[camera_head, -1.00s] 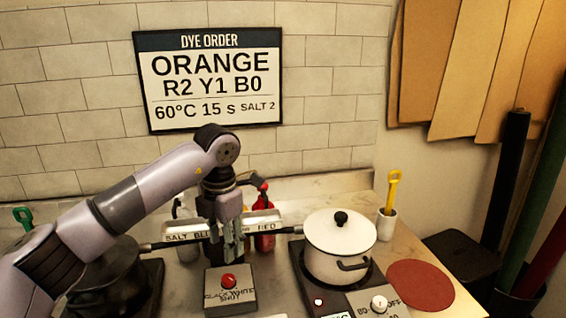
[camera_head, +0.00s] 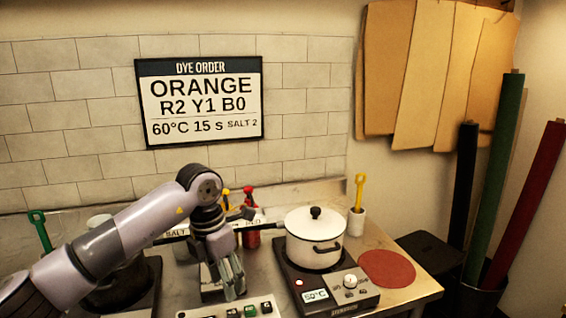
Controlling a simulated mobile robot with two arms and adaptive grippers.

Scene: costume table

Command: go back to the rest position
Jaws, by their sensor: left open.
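My left arm comes in from the left, and its gripper (camera_head: 232,280) points down over the middle of the table, in front of the labelled bottle rack. The gripper is open with nothing seen between its fingers. It hides part of a box behind it. My right gripper is not in view. A white lidded pot (camera_head: 314,240) stands on the right hot plate (camera_head: 338,292), to the right of the gripper and apart from it.
A dark pot (camera_head: 118,288) sits on the left burner, partly behind my arm. A red bottle (camera_head: 251,235) stands behind the gripper. A red round mat (camera_head: 387,268) lies at right, near a white cup (camera_head: 356,222) with a yellow scoop. A button panel (camera_head: 240,309) is in front.

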